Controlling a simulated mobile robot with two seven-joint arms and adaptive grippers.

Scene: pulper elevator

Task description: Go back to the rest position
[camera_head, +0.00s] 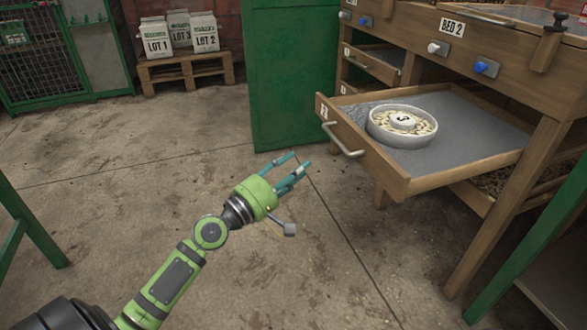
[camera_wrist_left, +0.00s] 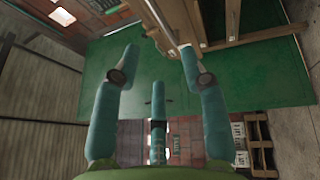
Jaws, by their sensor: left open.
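My left gripper (camera_head: 293,172) is open and empty above the concrete floor, left of the pulled-out drawer (camera_head: 345,145). Its green arm comes in from the lower left. In the left wrist view the spread teal fingers (camera_wrist_left: 158,85) have nothing between them, with a green panel behind. The drawer carries a round pale dish (camera_head: 375,128) of light beans or chips with a small white piece marked in its middle. The gripper is apart from the drawer and its metal handle (camera_head: 343,142). My right gripper is not in view.
A wooden cabinet (camera_head: 410,38) with blue and white knobs and a "BED 2" label stands at the right. A green door panel (camera_head: 290,80) stands beside it. Lot bags sit on a pallet (camera_head: 185,72) at the back. Green posts flank both sides. The middle floor is clear.

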